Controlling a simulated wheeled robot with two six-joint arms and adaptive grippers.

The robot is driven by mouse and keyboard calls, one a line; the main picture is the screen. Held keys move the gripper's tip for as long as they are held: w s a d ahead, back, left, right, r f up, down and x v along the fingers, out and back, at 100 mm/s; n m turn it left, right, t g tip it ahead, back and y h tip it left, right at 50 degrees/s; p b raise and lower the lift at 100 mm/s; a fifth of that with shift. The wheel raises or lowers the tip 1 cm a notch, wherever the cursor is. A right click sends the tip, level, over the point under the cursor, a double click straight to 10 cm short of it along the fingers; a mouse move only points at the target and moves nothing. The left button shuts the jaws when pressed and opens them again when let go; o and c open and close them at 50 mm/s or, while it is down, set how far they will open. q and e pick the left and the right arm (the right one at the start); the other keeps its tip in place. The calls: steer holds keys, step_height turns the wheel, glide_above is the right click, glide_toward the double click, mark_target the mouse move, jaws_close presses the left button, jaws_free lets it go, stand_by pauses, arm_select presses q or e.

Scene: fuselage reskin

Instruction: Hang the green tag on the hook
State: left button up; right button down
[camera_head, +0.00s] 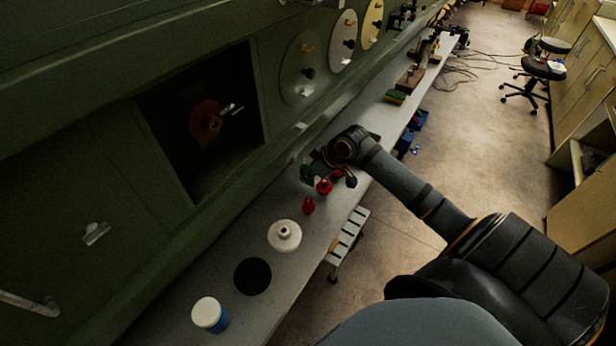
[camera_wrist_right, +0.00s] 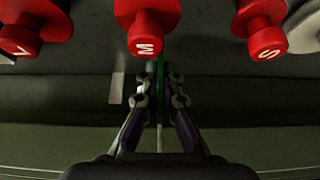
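My right gripper (camera_head: 322,163) is over the long bench, close to the green panel wall. In the right wrist view its fingers (camera_wrist_right: 160,98) are closed on a thin green strip (camera_wrist_right: 161,72), which looks like the green tag seen edge-on. A green patch (camera_head: 306,173) also shows at the gripper in the head view; most of the tag is hidden. I cannot clearly make out the hook. A small silver bracket (camera_head: 96,233) is on the green wall at the left. My left gripper is not in view.
Red knobbed pieces marked L (camera_wrist_right: 22,45), M (camera_wrist_right: 146,40) and S (camera_wrist_right: 264,38) are near the right gripper. The bench (camera_head: 240,312) also carries a white hubbed disc (camera_head: 284,236), a black disc (camera_head: 252,276) and a white-lidded blue jar (camera_head: 209,314). The wall has a dark opening (camera_head: 165,125).

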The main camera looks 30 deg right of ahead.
steer(key=shift+f, duration=0.45)
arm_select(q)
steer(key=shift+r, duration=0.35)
arm_select(e)
steer(key=shift+f, duration=0.25)
steer(key=shift+f, duration=0.1)
steer(key=c, duration=1.5)
jaws_free()
